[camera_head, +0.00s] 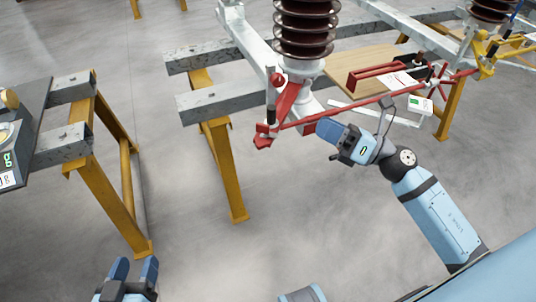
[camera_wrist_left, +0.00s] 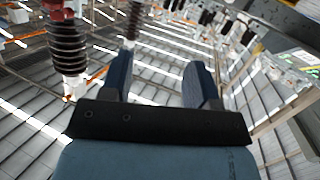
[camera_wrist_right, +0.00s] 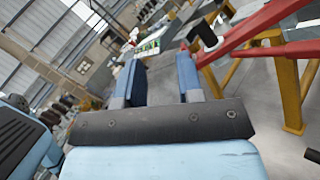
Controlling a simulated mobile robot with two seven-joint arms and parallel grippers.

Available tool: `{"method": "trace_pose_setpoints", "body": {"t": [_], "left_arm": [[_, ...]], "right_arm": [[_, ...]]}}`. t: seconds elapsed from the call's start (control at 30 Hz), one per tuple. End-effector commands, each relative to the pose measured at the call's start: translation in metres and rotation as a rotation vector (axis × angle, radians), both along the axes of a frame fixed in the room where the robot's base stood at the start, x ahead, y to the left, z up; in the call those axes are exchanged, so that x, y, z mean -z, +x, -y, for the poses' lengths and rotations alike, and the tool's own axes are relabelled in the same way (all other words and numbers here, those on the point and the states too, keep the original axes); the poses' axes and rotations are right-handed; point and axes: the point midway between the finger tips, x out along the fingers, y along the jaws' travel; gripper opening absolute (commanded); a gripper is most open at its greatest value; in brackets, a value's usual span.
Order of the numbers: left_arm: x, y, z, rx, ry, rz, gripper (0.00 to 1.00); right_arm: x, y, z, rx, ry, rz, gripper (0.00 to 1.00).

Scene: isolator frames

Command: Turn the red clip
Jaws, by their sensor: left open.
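Red clamp parts hang below a brown ribbed insulator; I take the red lever (camera_head: 287,98) with its lower end piece (camera_head: 265,135) as the clip, but cannot be sure. A long thin red bar (camera_head: 390,98) runs from there to the right. My right gripper (camera_head: 328,129) is beside this bar, its fingertips overlapping it in the head view. In the right wrist view, the fingers (camera_wrist_right: 158,75) are apart with nothing held, and red bars (camera_wrist_right: 255,30) lie to their right. My left gripper (camera_head: 134,268) is open and empty, low at the left, far from the clamp.
The insulator (camera_head: 305,30) stands on grey steel beams (camera_head: 215,103) with yellow legs (camera_head: 228,170). A wooden board (camera_head: 365,70) lies behind the bar. A dark panel (camera_head: 25,130) stands at far left. The floor (camera_head: 300,220) between my grippers is clear.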

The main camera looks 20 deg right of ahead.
Motion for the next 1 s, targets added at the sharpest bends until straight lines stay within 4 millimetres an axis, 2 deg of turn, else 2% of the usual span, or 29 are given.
{"method": "trace_pose_setpoints", "body": {"t": [0.03, 0.2, 0.3, 0.43, 0.57, 1.0], "left_arm": [[0.021, 0.0, 0.002, 0.006, -0.014, 0.019, 0.55], [0.027, 0.0, 0.007, 0.018, -0.049, 0.062, 0.55], [0.025, -0.001, 0.008, 0.022, -0.058, 0.075, 0.55], [0.022, -0.001, 0.009, 0.024, -0.063, 0.079, 0.55], [0.022, -0.001, 0.009, 0.022, -0.06, 0.076, 0.55], [0.02, -0.001, 0.01, 0.024, -0.067, 0.087, 0.55]], "right_arm": [[0.023, 0.0, 0.001, -0.012, -0.12, 0.069, 0.34], [0.04, 0.0, 0.006, -0.037, -0.443, 0.227, 0.34], [0.044, 0.0, 0.009, -0.043, -0.537, 0.267, 0.34], [0.043, 0.003, 0.007, -0.046, -0.575, 0.283, 0.34], [0.041, 0.014, -0.005, -0.045, -0.572, 0.284, 0.34], [0.042, 0.073, -0.074, -0.045, -0.567, 0.281, 0.34]]}}
